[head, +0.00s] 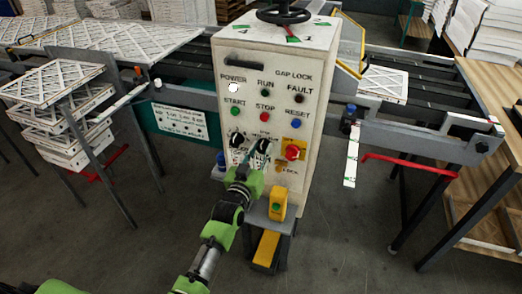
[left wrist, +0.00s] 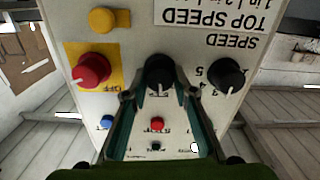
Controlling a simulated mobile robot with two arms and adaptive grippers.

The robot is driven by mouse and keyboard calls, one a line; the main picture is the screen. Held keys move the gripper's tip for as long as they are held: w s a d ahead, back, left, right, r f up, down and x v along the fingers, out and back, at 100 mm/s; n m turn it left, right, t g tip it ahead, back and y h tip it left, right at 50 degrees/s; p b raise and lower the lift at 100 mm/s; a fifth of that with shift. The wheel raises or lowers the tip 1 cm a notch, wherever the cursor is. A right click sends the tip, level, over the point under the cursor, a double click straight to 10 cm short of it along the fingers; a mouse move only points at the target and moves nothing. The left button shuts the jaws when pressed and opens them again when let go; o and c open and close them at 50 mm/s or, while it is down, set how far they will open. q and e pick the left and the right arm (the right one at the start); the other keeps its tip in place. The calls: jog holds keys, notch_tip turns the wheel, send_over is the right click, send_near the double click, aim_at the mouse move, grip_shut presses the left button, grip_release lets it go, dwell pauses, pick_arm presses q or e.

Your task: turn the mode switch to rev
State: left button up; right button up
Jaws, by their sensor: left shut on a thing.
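The mode switch, a black knob with a white pointer, is the middle one of three knobs on the white control panel (head: 275,100). It shows in the left wrist view (left wrist: 158,72) and, partly covered, in the head view (head: 264,145). My left gripper (head: 257,158) is shut on this knob, one finger on each side in the left wrist view (left wrist: 158,90). That view is upside down. The pointer there points down the picture, toward the red stop button (left wrist: 157,124). The position labels around the knob are hidden or too small to read. My right gripper is not in view.
A black speed knob (left wrist: 226,74) and a red knob on a yellow plate (left wrist: 92,69) flank the switch closely. A yellow box with a green button (head: 277,204) stands below the panel. Stacked filters (head: 60,125) are at the left, a wooden table (head: 490,95) at the right.

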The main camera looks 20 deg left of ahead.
pick_arm(q)
jog(key=n, duration=0.4)
jog(key=shift+a+n, duration=0.1)
jog(key=shift+n, duration=0.3)
jog(key=shift+f+n, duration=0.1)
jog(key=shift+n, duration=1.2)
jog(key=o, duration=1.1)
jog(key=s, duration=1.2)
jog(key=shift+a, duration=0.2)
